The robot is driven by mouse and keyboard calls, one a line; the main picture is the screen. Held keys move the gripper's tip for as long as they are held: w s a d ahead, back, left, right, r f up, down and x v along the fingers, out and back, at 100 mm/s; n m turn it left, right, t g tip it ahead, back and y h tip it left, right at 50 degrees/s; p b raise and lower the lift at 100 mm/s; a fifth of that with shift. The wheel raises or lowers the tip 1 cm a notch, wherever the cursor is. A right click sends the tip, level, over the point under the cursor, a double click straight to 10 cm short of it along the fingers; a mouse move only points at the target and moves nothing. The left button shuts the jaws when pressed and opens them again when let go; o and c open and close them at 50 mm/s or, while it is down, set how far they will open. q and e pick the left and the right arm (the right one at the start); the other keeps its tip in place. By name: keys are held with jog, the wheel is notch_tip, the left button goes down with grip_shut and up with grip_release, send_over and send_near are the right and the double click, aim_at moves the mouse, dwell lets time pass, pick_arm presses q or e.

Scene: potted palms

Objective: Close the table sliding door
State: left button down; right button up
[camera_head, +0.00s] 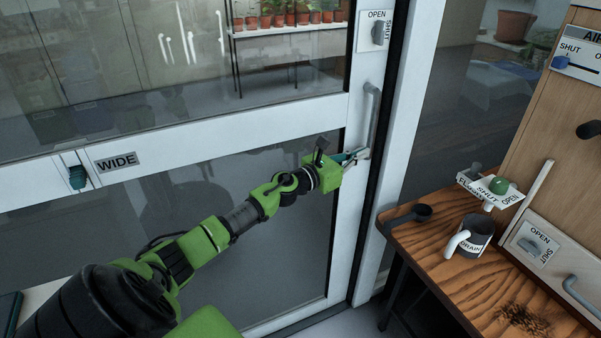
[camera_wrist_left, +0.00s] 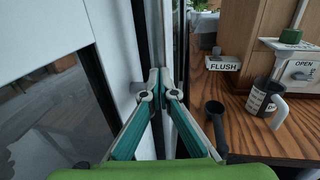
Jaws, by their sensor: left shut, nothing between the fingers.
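A large white-framed glass door (camera_head: 240,128) with a grey vertical handle (camera_head: 371,112) fills the left and middle of the head view. Its right edge stands beside a white post (camera_head: 408,100), with a dark strip between them. My left gripper (camera_head: 358,155) is shut and empty at the door's right edge, by the lower end of the handle. In the left wrist view its fingertips (camera_wrist_left: 161,76) meet in front of the narrow upright parts there; I cannot tell if they touch. My right gripper is not in view.
A wooden table (camera_head: 460,285) stands right of the post. It carries a black scoop (camera_head: 408,216), a mug (camera_head: 471,236), a FLUSH control (camera_head: 490,188) and a wooden cabinet (camera_head: 545,130). The door bears an OPEN/SHUT switch (camera_head: 376,32) and a WIDE label (camera_head: 115,162).

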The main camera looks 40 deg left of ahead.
pick_arm(q)
jog(key=shift+w+r, duration=0.2)
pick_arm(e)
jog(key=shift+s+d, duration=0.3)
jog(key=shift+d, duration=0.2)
pick_arm(q)
jog(key=s+a, duration=0.2)
jog(key=s, duration=1)
jog(key=shift+a+f, duration=0.15)
jog(key=shift+f, duration=0.05)
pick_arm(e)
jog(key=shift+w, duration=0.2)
